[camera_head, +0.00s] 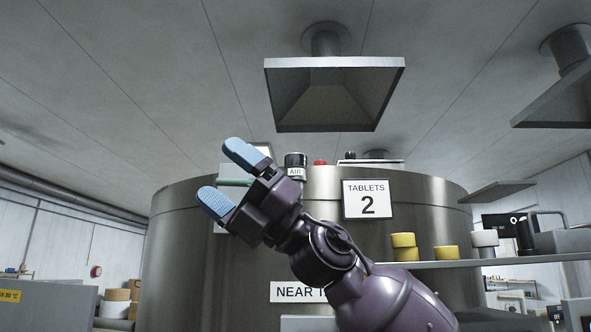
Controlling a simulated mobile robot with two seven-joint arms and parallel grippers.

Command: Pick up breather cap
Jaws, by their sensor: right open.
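A dark cylindrical cap with a white AIR label, likely the breather cap (295,161), stands upright on top of a large steel tank (420,225). My right gripper (226,174) is in front of the tank near its top left, with its blue-padded fingers spread apart and nothing between them. The fingers point up and left, and the cap appears just right of them, apart from them. The cap's lower part is partly hidden behind the gripper. My left gripper is not in view.
A small red piece (320,162) sits right of the cap on the tank top. A TABLETS 2 sign (367,199) is on the tank front. A metal hood (335,95) hangs above. A shelf (480,262) with yellow rolls (404,240) is at right.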

